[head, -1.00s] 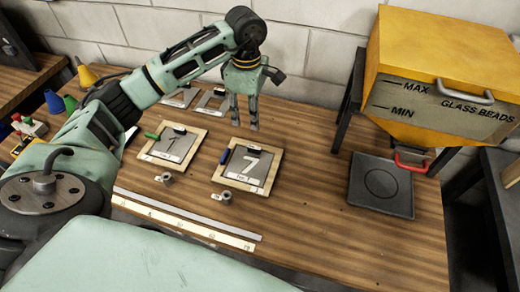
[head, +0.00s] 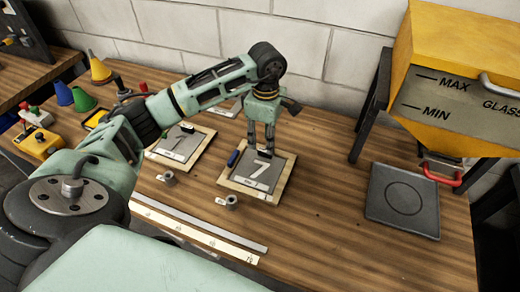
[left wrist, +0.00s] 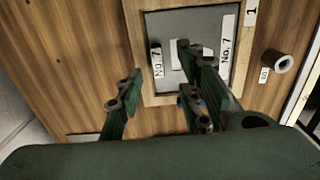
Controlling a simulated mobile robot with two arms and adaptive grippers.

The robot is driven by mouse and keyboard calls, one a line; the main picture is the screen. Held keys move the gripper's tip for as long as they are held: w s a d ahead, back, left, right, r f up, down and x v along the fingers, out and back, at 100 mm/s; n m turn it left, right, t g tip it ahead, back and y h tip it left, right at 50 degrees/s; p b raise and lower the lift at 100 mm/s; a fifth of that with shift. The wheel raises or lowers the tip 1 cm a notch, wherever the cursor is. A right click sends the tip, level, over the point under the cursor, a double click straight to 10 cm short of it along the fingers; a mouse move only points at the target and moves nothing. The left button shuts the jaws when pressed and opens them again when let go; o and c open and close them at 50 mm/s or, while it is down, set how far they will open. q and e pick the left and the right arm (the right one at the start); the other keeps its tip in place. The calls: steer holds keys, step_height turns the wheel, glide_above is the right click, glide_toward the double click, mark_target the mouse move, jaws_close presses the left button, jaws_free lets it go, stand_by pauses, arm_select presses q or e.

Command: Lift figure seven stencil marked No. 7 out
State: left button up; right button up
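The figure seven stencil (head: 258,174) is a grey plate with a white 7, lying flat in a square wooden frame on the bench. A black handle (head: 265,154) sits at its far edge, and a blue piece lies at its left side. The left wrist view shows the grey plate (left wrist: 184,22) with "No. 7" labels. My left gripper (head: 262,150) points down over the far edge of the stencil, by the handle. Its fingers (left wrist: 160,98) are apart with nothing seen held between them. I cannot tell whether they touch the handle. My right gripper is not in view.
A second framed stencil (head: 181,146) lies to the left, partly behind my arm. A ruler (head: 194,234) lies along the near side. A dark square plate (head: 403,200) and the yellow glass-bead hopper (head: 463,90) are at right. Coloured cones (head: 99,70) stand at far left.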

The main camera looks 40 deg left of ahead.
mark_target(265, 150)
arm_select(q)
step_height(265, 150, down, 4)
steer(key=shift+w+r+p, duration=0.15)
steer(key=shift+p, duration=0.75)
steer(key=shift+f, duration=0.5)
jaws_close()
